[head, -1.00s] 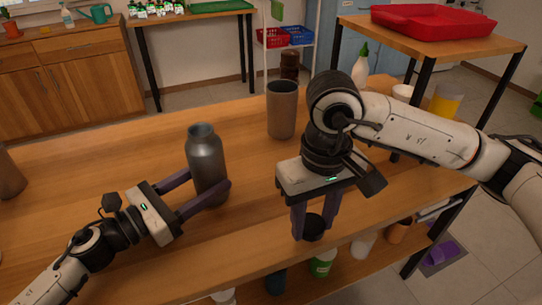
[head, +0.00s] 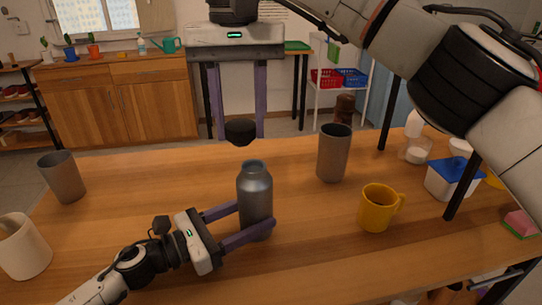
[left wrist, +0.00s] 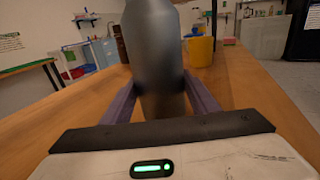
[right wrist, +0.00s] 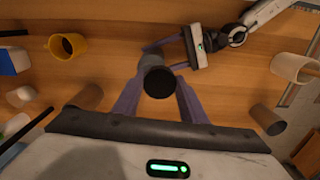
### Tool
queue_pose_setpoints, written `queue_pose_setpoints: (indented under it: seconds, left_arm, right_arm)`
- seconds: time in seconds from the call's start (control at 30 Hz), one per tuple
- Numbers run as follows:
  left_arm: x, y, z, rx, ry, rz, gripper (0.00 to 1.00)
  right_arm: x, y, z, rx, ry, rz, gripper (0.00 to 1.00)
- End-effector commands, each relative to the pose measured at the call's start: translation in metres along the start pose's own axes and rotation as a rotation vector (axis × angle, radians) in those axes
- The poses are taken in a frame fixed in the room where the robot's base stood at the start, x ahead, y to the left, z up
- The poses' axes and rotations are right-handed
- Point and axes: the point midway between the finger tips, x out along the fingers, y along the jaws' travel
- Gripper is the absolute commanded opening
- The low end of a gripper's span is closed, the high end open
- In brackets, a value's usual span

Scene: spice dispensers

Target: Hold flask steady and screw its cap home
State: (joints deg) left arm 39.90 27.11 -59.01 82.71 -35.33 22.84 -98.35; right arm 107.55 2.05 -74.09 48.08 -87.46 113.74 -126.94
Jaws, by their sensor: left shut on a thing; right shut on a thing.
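The grey metal flask (head: 255,205) stands upright on the wooden table in the head view, its neck uncovered. My left gripper (head: 245,222) is shut on the flask's body, one finger on each side; the flask also fills the middle of the left wrist view (left wrist: 155,60). The black cap (head: 240,131) is held between the fingertips of my right gripper (head: 239,128), above the flask with a gap between them. In the right wrist view the cap (right wrist: 160,82) covers part of the flask below it (right wrist: 150,60).
A grey-brown cup (head: 333,155) and a yellow mug (head: 377,208) stand right of the flask. Another grey cup (head: 62,178) and a cream mug (head: 22,247) stand at left. A blue-lidded container (head: 453,180) is at the right.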

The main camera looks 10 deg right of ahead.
Motion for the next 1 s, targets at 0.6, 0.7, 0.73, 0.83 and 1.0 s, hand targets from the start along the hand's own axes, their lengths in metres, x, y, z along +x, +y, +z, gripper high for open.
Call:
queue_pose_setpoints:
  seconds: [0.6, 0.7, 0.73, 0.83, 1.0]
  left_arm:
    - [0.000, 0.000, -0.001, 0.000, 0.001, 0.000, 0.36]
    - [0.000, 0.000, -0.001, -0.001, 0.001, 0.000, 0.36]
    - [0.000, 0.000, -0.001, -0.001, 0.001, 0.000, 0.36]
    - [0.000, 0.000, -0.001, -0.001, 0.001, 0.000, 0.36]
    - [0.000, 0.000, -0.001, -0.001, 0.001, 0.000, 0.36]
  right_arm:
    - [-0.008, 0.019, -0.019, 0.006, -0.002, 0.000, 0.18]
    - [-0.008, 0.019, -0.019, 0.007, -0.001, 0.000, 0.18]
    - [-0.008, 0.019, -0.019, 0.008, -0.001, 0.000, 0.18]
    - [-0.004, 0.019, -0.019, 0.008, -0.001, 0.000, 0.18]
    - [0.008, 0.019, -0.019, 0.007, -0.002, 0.001, 0.18]
